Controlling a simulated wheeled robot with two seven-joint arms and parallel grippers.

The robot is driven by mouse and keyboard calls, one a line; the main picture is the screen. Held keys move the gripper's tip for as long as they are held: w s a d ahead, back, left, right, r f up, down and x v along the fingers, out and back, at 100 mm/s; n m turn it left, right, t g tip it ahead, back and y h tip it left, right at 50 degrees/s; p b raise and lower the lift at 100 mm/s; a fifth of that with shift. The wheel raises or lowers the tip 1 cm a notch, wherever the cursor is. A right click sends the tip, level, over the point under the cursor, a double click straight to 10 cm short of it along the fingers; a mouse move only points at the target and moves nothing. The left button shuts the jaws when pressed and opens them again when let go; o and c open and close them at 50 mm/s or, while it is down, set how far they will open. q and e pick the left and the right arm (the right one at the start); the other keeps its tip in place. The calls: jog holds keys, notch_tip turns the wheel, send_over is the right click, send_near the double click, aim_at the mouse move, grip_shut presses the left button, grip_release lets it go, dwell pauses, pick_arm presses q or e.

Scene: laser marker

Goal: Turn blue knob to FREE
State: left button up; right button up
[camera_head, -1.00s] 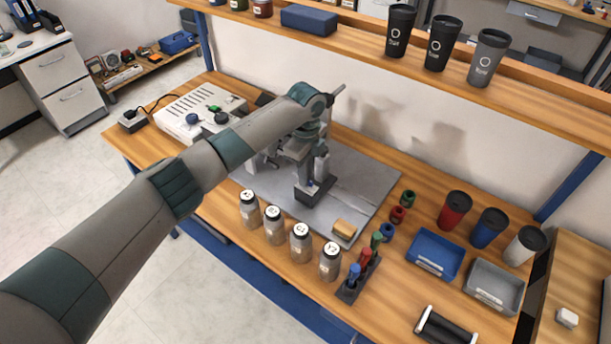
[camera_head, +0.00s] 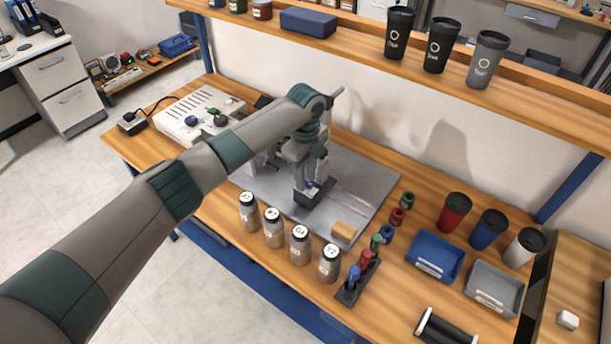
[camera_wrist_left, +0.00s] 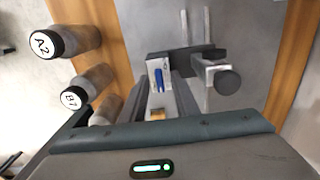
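Contact cannot be made out. My right gripper is out of view.
Several labelled bottles (camera_head: 273,226) stand along the bench front, left of a rack with coloured handles (camera_head: 355,280). A small tan block (camera_head: 343,231) lies on the plate (camera_head: 365,185). A blue tray (camera_head: 433,256) and grey tray (camera_head: 492,288) stand right. A shelf (camera_head: 360,42) overhangs behind.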

pick_arm(q)
jog(key=shift+r, duration=0.5)
notch_tip(320, 180, up, 16)
jog(key=b, duration=0.5)
jog(key=shift+r, duration=0.2)
jog(key=shift+r, duration=0.1)
notch_tip(320, 180, up, 7)
jog(key=p, duration=0.8)
